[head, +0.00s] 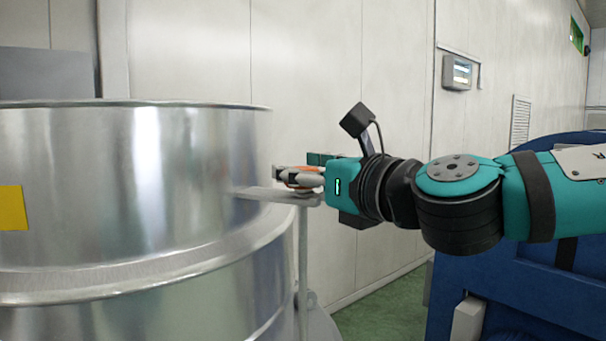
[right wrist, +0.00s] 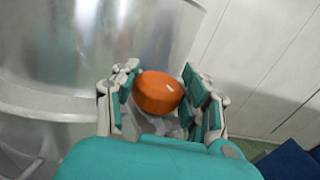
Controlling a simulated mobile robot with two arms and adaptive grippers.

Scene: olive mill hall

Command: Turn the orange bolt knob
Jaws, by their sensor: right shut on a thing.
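The orange bolt knob (right wrist: 158,92) sits between the two fingers of my right gripper (right wrist: 163,100) in the right wrist view. In the head view only a little of the orange knob (head: 303,169) shows between the fingers. It stands at the outer end of a flat metal bracket (head: 270,194) on the side of the shiny steel tank (head: 180,150). My right gripper (head: 298,178) comes in from the right and is shut on the knob. My left gripper is not in view.
The tank fills the left of the head view, with a yellow label (head: 13,208) on it. A thin vertical rod (head: 303,250) runs below the bracket. A pale panel wall (head: 330,70) stands behind. A wall box (head: 457,72) hangs at the right. Green floor (head: 385,318) shows below my arm.

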